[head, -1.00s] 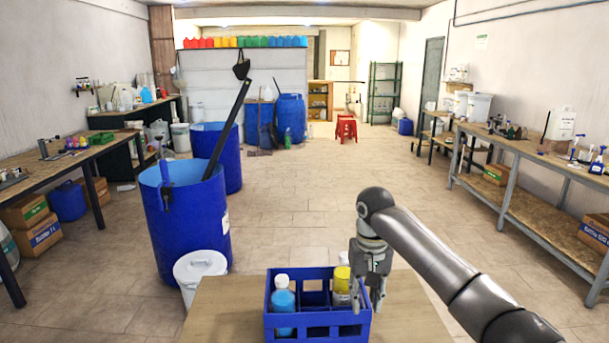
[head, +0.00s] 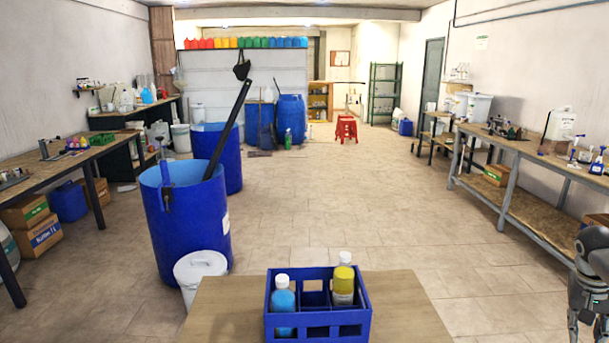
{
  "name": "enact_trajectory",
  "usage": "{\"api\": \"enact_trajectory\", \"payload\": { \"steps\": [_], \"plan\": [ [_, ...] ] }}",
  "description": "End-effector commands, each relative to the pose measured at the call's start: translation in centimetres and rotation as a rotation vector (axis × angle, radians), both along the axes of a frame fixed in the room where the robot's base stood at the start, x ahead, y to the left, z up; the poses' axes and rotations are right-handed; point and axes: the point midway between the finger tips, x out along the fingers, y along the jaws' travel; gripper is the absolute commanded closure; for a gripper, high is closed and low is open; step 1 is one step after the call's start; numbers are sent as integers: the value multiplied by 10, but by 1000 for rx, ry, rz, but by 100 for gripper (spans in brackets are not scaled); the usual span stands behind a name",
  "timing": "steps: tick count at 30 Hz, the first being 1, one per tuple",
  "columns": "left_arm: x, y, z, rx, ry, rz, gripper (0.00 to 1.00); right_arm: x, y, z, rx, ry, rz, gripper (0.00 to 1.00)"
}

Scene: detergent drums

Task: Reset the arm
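My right gripper (head: 587,322) hangs at the lower right edge of the head view, clear of the table and pointing down. Its fingers are partly cut off by the frame's edge, and nothing shows between the parts in view. My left gripper is not in view. A blue crate (head: 318,325) with compartments stands on the wooden table (head: 225,310) at the bottom centre. A blue bottle with a white cap (head: 283,303) is upright in its left side. A yellow-and-white bottle (head: 343,279) is upright in its right side, at the back.
A white lidded bucket (head: 200,270) stands left of the table, beside a large open blue drum (head: 187,225). A second open blue drum (head: 222,160) is behind it. A long workbench (head: 535,160) runs along the right wall. The middle floor is clear.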

Motion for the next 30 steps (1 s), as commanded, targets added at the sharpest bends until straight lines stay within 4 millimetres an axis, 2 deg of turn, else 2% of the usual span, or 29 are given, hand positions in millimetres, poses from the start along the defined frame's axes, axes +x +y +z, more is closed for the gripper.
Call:
{"api": "enact_trajectory", "payload": {
  "steps": [1,5,8,11,15,17,21,24,30],
  "plan": [
    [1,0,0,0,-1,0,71,-6,-11,-22,-23,6,6,71],
    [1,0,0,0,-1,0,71,-22,-42,-77,-102,7,47,71],
    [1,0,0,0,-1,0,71,-43,-72,-122,-178,18,99,71],
    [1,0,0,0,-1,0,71,-73,-103,-164,-259,37,170,71],
    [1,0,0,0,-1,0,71,-124,-143,-214,-369,84,297,71],
    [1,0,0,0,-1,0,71,-149,-159,-231,-412,109,360,71],
    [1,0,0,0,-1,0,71,-212,-191,-265,-495,180,531,71],
    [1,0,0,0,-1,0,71,-256,-208,-281,-534,232,660,71],
    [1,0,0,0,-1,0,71,-330,-228,-298,-566,320,887,71]
  ]
}}
